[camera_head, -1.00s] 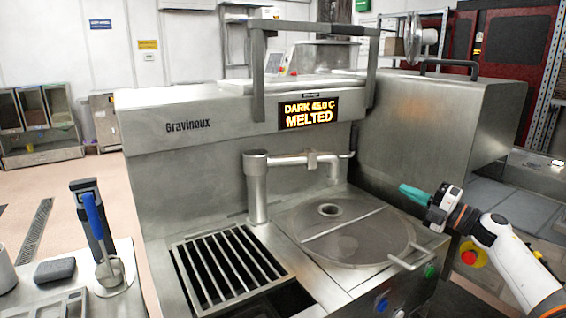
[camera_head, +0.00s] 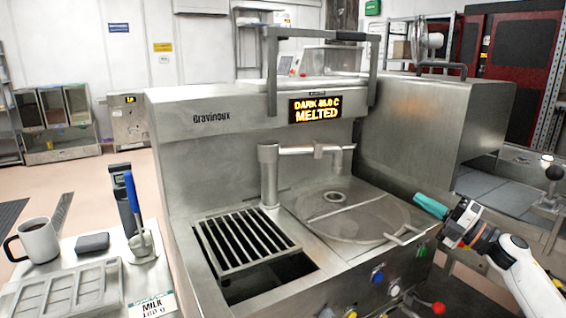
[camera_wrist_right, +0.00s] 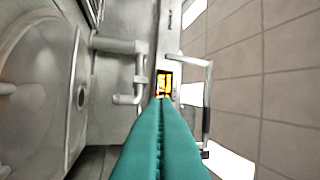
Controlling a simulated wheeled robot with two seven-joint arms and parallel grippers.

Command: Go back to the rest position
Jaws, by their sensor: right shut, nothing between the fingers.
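My right gripper (camera_head: 432,207) has teal fingers and hangs to the right of the steel Gravinoux melting machine (camera_head: 225,150), beside its round lid (camera_head: 350,222). Its fingers are pressed together with nothing between them. In the right wrist view the teal fingers (camera_wrist_right: 160,105) lie side by side and point toward the machine's lit display (camera_wrist_right: 164,84). The display (camera_head: 315,108) reads DARK and MELTED. My left gripper is in neither view.
A table at the left holds a white mug (camera_head: 38,241), a dark block (camera_head: 92,242), a grey mould (camera_head: 62,292) and a blue-handled tool (camera_head: 133,205) in a stand. A slotted grate (camera_head: 246,240) covers part of the machine's tank. Coloured knobs (camera_head: 378,276) line its front.

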